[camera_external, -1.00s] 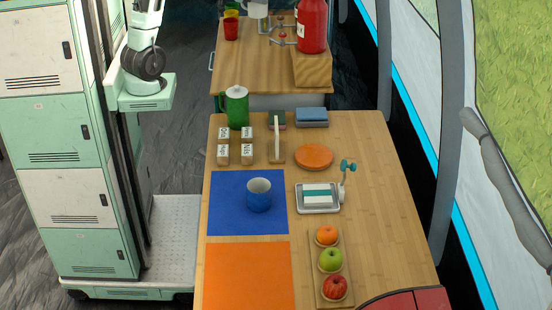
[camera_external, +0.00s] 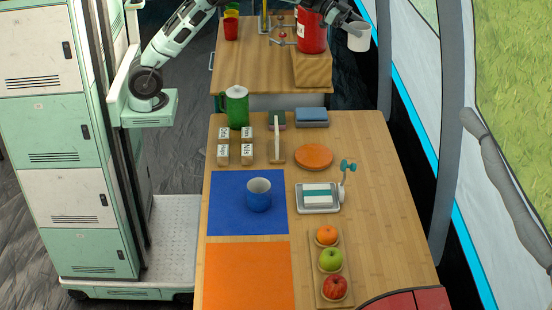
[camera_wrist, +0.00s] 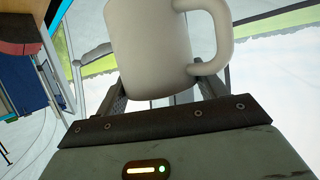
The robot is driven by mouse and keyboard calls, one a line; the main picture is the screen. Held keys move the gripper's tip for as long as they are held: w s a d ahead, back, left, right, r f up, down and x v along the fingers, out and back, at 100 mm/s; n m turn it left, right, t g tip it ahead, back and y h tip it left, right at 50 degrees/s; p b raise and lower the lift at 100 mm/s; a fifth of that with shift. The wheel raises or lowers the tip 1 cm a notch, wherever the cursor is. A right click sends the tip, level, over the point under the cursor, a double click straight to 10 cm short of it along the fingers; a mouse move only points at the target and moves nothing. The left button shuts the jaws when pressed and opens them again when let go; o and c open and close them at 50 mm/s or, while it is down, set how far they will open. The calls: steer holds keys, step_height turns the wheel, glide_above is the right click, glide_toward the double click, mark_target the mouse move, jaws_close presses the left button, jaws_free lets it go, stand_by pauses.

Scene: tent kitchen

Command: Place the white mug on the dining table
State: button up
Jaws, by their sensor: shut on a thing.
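The white mug (camera_external: 359,37) is held in the air at the top of the external view, to the right of the far counter. My gripper (camera_external: 350,24) is shut on it. In the wrist view the white mug (camera_wrist: 150,50) sits between my gripper's fingers (camera_wrist: 160,88), with its handle to the right and its top cut off by the frame. The wooden dining table (camera_external: 375,200) fills the middle and front of the external view, well below and nearer than the mug.
A blue mug (camera_external: 259,197) stands on a blue mat (camera_external: 228,220). A red canister (camera_external: 312,35) stands on the far counter. The table's right side is clear.

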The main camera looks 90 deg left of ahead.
steer(key=w+d+f+m+g+h+b, duration=0.1)
steer(key=w+d+f+m+h, duration=0.15)
steer(key=d, duration=0.65)
steer(key=shift+n+y, duration=0.25)
steer(key=shift+n, duration=0.2)
steer(key=shift+w+a+f+p, duration=0.1)
steer(key=shift+w+f+p, duration=0.05)
steer(key=shift+f, duration=8.45)
steer(key=shift+w+f+p, duration=0.15)
steer(key=shift+f, duration=8.4)
steer(key=shift+f, duration=0.15)
steer(key=o, duration=0.6)
steer(key=shift+f, duration=0.1)
steer(key=o, duration=0.4)
